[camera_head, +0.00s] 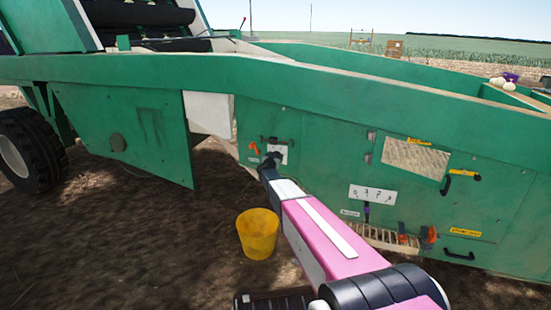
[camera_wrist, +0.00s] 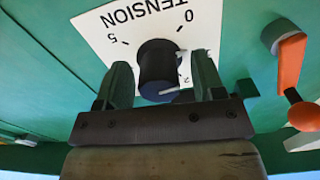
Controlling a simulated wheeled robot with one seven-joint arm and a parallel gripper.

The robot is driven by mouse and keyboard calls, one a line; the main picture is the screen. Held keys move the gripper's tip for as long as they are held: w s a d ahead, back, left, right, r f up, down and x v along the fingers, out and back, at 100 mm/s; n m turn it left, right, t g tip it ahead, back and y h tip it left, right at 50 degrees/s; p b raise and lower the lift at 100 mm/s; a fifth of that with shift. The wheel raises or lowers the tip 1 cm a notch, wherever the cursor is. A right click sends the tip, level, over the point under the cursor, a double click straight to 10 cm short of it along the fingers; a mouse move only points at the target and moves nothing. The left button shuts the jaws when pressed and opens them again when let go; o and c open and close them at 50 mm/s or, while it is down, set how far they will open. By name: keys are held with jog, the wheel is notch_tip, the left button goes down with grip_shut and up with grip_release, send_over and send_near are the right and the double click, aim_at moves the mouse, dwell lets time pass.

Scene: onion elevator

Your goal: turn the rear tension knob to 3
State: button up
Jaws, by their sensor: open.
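The tension knob (camera_wrist: 158,68) is a dark round knob on a white plate (camera_wrist: 108,32) lettered TENSION, upside down in the wrist view. The figures 0, 5 and 2 can be read; others are hidden. A pale line shows at the knob's lower edge close to the 2; I cannot tell its exact setting. My gripper (camera_wrist: 163,74) is open, with one green finger on each side of the knob. Contact is not clear. In the head view, my gripper (camera_head: 270,160) is at the small white plate (camera_head: 283,149) on the green machine; the knob is hidden there.
An orange lever (camera_wrist: 291,66) is just right of the plate in the wrist view. A yellow bucket (camera_head: 257,236) stands on the soil below my arm. Farther right are a second numbered plate (camera_head: 372,194), orange handles (camera_head: 429,236) and a window (camera_head: 414,159).

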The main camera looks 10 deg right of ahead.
jog(key=shift+d, duration=0.1)
jog(key=c, duration=0.9)
jog(key=shift+c, duration=0.2)
